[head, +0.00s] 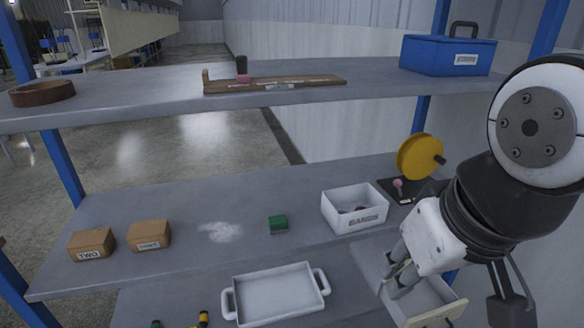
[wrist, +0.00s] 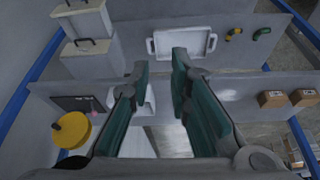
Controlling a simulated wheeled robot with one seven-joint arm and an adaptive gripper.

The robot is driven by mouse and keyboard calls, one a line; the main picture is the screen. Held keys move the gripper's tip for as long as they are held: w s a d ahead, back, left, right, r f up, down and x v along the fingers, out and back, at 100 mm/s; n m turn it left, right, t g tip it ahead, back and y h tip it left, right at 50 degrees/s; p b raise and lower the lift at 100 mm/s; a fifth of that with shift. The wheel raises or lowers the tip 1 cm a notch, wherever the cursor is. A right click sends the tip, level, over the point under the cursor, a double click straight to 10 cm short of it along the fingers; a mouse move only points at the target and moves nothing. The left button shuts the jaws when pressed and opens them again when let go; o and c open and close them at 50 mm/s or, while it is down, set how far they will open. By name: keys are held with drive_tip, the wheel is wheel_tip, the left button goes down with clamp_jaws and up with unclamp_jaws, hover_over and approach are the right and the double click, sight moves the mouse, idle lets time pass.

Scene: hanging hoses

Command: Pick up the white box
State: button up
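A white open-topped box (head: 345,216) with a dark label stands on the middle shelf, and something small and dark lies inside it. In the wrist view part of a white thing, likely this box (wrist: 149,102), shows beside the left finger; the rest is hidden by the finger. My gripper (head: 393,277) is to the right of the box and nearer the camera, apart from it. In the wrist view my gripper (wrist: 159,63) has its two green-grey fingers spread, with nothing held between them.
A yellow spool (head: 415,157) stands right of the box, and a green block (head: 278,223) left of it. The middle shelf (head: 230,195) has free room. A white tray (head: 278,294) and a pale handled container (head: 430,290) are lower. A blue toolbox (head: 447,56) sits above.

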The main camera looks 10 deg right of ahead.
idle(0.3)
drive_tip(key=shift+o, duration=1)
drive_tip(key=n+p, duration=0.1)
drive_tip(key=p, duration=0.7)
hover_over(328, 222)
drive_tip(key=s, duration=0.2)
drive_tip(key=shift+y, duration=0.3)
drive_tip(key=f, duration=1.3)
drive_tip(key=shift+w+d, duration=0.15)
drive_tip(key=shift+d, duration=0.1)
drive_tip(key=shift+p+x, duration=0.35)
drive_tip(key=shift+x, duration=2.3)
drive_tip(key=shift+f, duration=0.25)
clamp_jaws()
